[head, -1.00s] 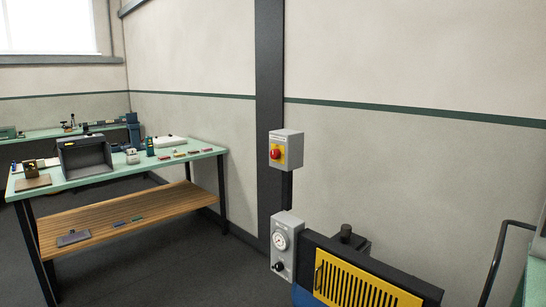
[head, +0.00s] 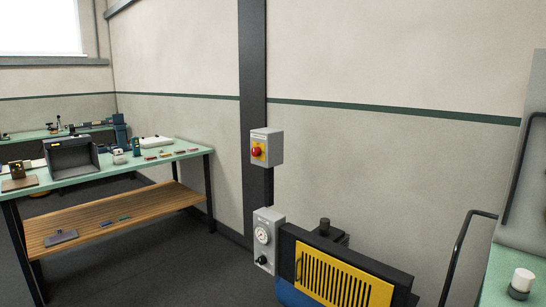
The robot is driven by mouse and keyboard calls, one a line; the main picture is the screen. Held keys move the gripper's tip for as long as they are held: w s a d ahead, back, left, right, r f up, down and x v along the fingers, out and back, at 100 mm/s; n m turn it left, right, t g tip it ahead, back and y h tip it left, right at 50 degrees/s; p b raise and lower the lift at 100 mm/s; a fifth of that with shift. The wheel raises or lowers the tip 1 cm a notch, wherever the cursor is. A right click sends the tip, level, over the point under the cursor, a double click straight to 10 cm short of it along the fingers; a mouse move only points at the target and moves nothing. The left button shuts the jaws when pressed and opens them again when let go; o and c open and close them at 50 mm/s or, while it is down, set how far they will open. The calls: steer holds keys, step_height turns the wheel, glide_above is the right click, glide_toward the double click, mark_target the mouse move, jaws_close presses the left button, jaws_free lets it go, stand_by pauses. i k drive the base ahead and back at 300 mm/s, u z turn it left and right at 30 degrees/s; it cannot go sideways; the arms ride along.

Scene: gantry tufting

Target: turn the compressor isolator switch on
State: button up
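The isolator switch is a grey box (head: 267,146) on the dark wall column in the head view. It has a yellow plate and a red rotary knob (head: 256,153) on its front face. Which position the knob is in is too small to tell. Below it stands the compressor, with a blue body and a yellow slatted grille (head: 343,281). A grey panel with a round gauge (head: 262,235) and a black knob (head: 262,260) is at the compressor's left. My gripper is not in view.
A green-topped workbench (head: 190,160) with a wooden lower shelf (head: 110,219) stands at left, holding a dark bin (head: 72,160) and small items. A dark tubular handle (head: 462,245) and a green surface with a white-topped knob (head: 522,280) are at right. Dark floor is free between bench and compressor.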

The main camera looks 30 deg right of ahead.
mark_target(255, 152)
steer(key=z, duration=0.35)
steer(key=k, duration=1.05)
steer(key=z, duration=0.55)
steer(key=i, duration=1.6)
steer(key=u, duration=0.95)
steer(key=i, duration=0.85)
steer(key=u, duration=0.6)
